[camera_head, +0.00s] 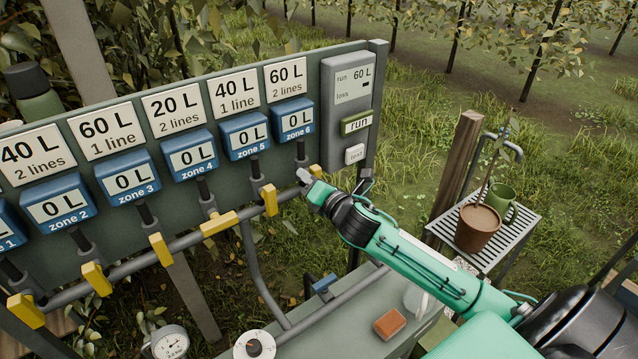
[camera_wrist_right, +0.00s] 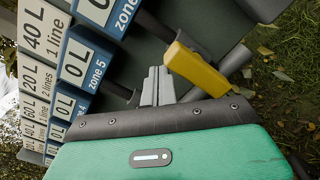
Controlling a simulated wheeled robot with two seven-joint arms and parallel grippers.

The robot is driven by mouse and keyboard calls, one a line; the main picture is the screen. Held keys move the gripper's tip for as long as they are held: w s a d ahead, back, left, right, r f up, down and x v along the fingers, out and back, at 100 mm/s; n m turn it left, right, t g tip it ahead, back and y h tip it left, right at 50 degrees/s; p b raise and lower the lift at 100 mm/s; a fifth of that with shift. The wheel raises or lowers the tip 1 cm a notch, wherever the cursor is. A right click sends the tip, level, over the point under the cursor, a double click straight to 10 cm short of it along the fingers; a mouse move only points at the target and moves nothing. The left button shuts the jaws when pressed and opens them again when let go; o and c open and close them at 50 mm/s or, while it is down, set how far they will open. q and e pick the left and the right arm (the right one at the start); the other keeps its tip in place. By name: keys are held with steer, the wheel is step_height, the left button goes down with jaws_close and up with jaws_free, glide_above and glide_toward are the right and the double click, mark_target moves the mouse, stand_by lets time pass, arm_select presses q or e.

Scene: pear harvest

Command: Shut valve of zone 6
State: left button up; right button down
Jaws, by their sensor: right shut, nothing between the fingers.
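The zone 6 meter (camera_head: 294,119) is the rightmost blue box on the grey panel and reads 0 L. Below it, the yellow zone 6 valve handle (camera_head: 315,170) is partly hidden by my right gripper (camera_head: 304,176). In the wrist view this yellow handle (camera_wrist_right: 197,69) lies just right of the gripper's fingertips (camera_wrist_right: 158,85). The fingers are shut with nothing between them; I cannot tell whether they touch the handle. The zone 5 handle (camera_head: 269,199) stands across the pipe to the left. My left gripper is not in view.
Several more yellow handles run along the pipe; the zone 4 handle (camera_head: 219,222) lies along it, the others across. A control box with a run button (camera_head: 356,123) is right of the meters. A pot (camera_head: 477,228) stands on a slatted table (camera_head: 518,226).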

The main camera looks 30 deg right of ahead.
mark_target(316, 170)
steer(key=shift+d+r+p, duration=0.5)
steer(key=shift+d, duration=0.2)
steer(key=shift+w+d+r, duration=0.1)
steer(key=shift+d+r, duration=0.1)
steer(key=shift+d, duration=0.6)
steer(key=shift+d+f, duration=0.1)
steer(key=shift+d, duration=0.5)
